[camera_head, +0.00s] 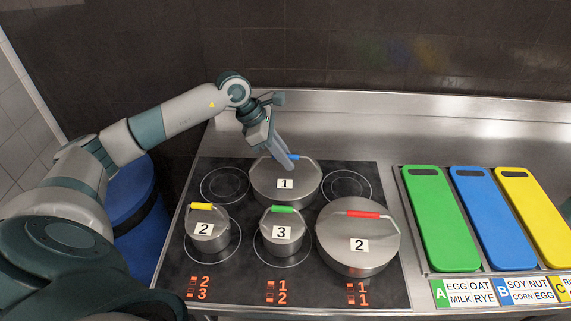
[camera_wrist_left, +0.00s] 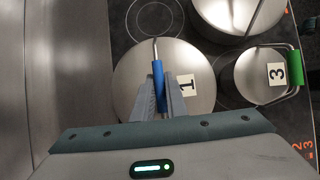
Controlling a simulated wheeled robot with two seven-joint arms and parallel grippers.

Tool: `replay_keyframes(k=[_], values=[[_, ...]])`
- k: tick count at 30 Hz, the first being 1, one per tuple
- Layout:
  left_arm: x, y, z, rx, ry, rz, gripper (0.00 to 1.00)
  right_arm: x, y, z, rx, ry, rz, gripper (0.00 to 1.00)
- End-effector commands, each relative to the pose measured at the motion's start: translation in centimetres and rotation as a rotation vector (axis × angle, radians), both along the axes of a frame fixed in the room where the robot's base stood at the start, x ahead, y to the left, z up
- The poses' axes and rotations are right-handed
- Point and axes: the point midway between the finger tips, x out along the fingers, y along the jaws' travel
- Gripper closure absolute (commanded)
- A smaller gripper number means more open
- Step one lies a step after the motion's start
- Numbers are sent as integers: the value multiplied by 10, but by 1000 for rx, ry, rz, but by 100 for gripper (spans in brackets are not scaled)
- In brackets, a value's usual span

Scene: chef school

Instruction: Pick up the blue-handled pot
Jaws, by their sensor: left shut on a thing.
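The blue-handled pot (camera_head: 272,190) is a steel pot with a lid and a label "1". It stands at the back middle of the black cooktop. My left gripper (camera_head: 290,161) reaches down from above and is shut on its blue handle (camera_head: 294,157). In the left wrist view the two fingers (camera_wrist_left: 160,100) lie on either side of the blue handle (camera_wrist_left: 158,78), above the pot's lid (camera_wrist_left: 135,80). The fingers hide part of the handle. The pot appears upright on the cooktop. My right gripper is not in view.
A yellow-handled pot (camera_head: 210,236), a green-handled pot (camera_head: 282,236) and a large red-handled pot (camera_head: 357,245) stand in front on the cooktop (camera_head: 230,285). Green (camera_head: 440,220), blue (camera_head: 492,220) and yellow (camera_head: 535,215) boards lie at right. A steel backsplash is close behind the pot.

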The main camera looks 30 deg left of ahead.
Motion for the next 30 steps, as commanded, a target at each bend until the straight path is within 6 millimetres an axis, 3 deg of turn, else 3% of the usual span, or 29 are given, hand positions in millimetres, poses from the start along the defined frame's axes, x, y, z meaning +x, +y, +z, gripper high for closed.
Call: replay_keyframes(k=[6,8,22,30], values=[[0,0,9,-1,-2,0,100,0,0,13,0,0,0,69],[2,0,11,-1,-6,-1,100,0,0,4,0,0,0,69],[1,0,84,-1,-6,-1,100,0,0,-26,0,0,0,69],[1,0,104,-1,-3,0,100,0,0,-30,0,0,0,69]])
